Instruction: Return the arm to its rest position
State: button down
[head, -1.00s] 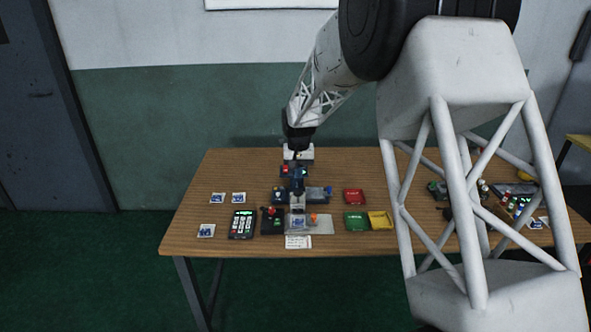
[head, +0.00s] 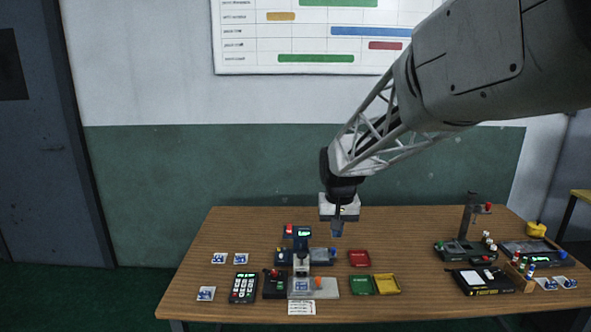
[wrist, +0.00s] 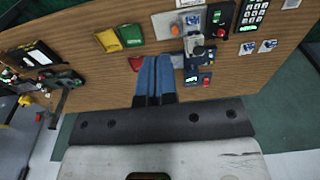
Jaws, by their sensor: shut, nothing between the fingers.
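My gripper (head: 337,229) hangs from my raised arm over the back middle of the wooden table (head: 420,235) in the head view. In the wrist view its two blue fingers (wrist: 155,75) are together with nothing between them. They appear above the table, apart from everything on it. The film tower device (head: 301,262) stands on the table to the left of my gripper in the head view, and it also shows in the wrist view (wrist: 196,45).
Red (head: 359,258), green (head: 361,285) and yellow (head: 386,284) trays lie right of the device. A keypad (head: 244,288) and several cards lie left. A dark stand (head: 466,245) and a black box (head: 481,281) stand at right.

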jog(key=s+d, duration=0.2)
jog(key=s, duration=1)
jog(key=s+d+r+t, duration=0.1)
jog(key=s+d, duration=0.2)
jog(key=s, duration=0.8)
jog(key=s+d, duration=0.3)
jog(key=s, duration=0.9)
jog(key=shift+s+r+t, duration=0.15)
jog(key=shift+s+t, duration=0.15)
jog(key=shift+s, duration=0.05)
